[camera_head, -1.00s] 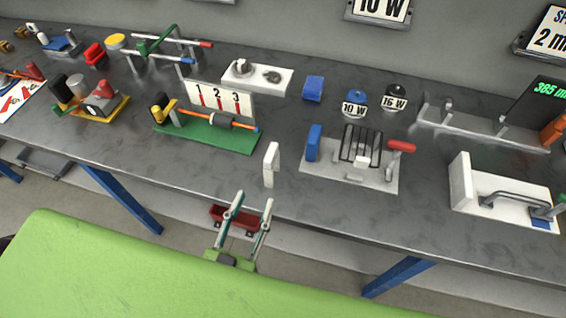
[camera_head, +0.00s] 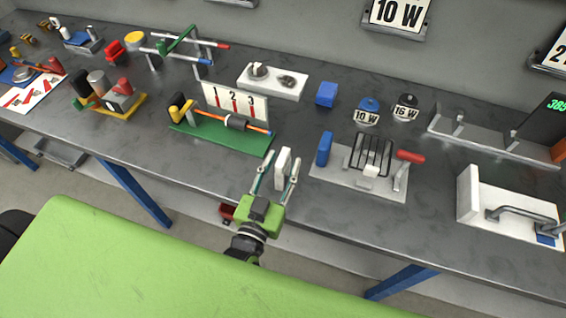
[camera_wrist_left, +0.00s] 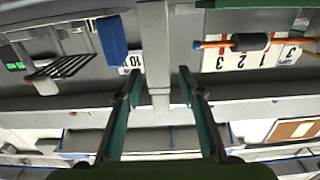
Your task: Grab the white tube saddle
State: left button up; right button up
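The white tube saddle (camera_head: 283,165) stands upright near the front edge of the grey workbench. It also shows in the left wrist view as a tall pale piece (camera_wrist_left: 154,45). My left gripper (camera_head: 281,162) is open, with one teal finger on each side of the saddle. In the left wrist view the fingertips (camera_wrist_left: 160,80) stand apart with gaps beside the saddle, so it is not clasped. My right gripper is not in view.
A grey plate with a blue block (camera_head: 324,149) and wire rack (camera_head: 372,153) stands right of the saddle. A green base (camera_head: 220,138) with a 1-2-3 board is to the left. A white bracket (camera_head: 470,192) stands farther right. A dark red bin (camera_head: 227,212) hangs below the bench edge.

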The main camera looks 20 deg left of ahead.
pick_arm(q)
jog(key=shift+w, duration=0.45)
grip_shut()
jog(key=shift+r, duration=0.15)
